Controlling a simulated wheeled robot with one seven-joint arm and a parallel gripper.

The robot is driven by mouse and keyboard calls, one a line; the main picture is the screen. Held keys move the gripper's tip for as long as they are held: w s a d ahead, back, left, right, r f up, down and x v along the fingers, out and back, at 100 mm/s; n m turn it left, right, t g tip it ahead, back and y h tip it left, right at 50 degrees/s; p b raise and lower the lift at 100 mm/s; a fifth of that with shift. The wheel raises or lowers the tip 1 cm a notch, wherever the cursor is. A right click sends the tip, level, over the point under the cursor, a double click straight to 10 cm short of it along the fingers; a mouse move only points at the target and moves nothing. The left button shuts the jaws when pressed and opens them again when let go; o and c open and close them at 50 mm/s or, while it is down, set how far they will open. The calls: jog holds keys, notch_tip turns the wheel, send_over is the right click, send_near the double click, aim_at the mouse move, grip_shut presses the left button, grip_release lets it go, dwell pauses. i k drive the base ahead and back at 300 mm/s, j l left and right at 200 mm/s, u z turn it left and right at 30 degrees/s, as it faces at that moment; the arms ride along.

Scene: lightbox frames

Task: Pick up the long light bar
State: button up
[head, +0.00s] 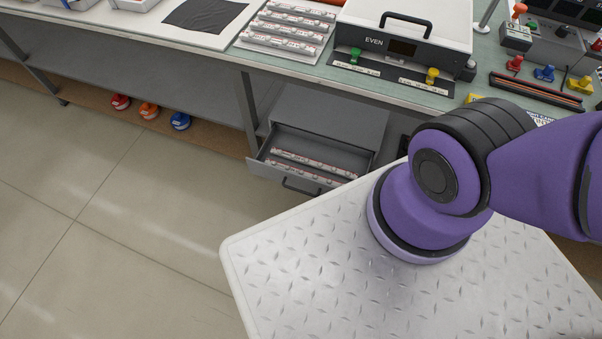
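Several light bars (290,30), whitish with reddish marks, lie in parallel rows on a pale tray (243,42) on the bench, left of the box marked EVEN. More similar bars (312,163) lie in an open grey drawer (258,171) under the bench. I cannot tell which of these is the long one. My gripper is out of view; only purple links of my arm show at the right, above my plated base, so its opening and any hold are hidden.
The box marked EVEN (408,22) has a black handle and stands on the bench (200,48). A dark cloth (205,14) lies to the left. Red, orange and blue round items (149,110) sit on the low shelf. The floor (110,220) at left is clear.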

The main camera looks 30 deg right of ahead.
aim_at(268, 161)
jog(key=j+z, duration=0.1)
jog(key=z, duration=0.8)
jog(key=j+z, duration=0.4)
jog(key=j, duration=0.2)
jog(key=j+z, duration=0.4)
jog(key=j, duration=0.2)
jog(key=k+j+z, duration=0.2)
jog(key=j+z, duration=0.25)
jog(key=k+j, duration=0.1)
jog(key=j, duration=0.3)
jog(key=k+j+z, duration=0.1)
jog(key=j, duration=0.35)
jog(key=k+j+z, duration=0.1)
jog(key=j, duration=0.3)
jog(key=k+u, duration=0.2)
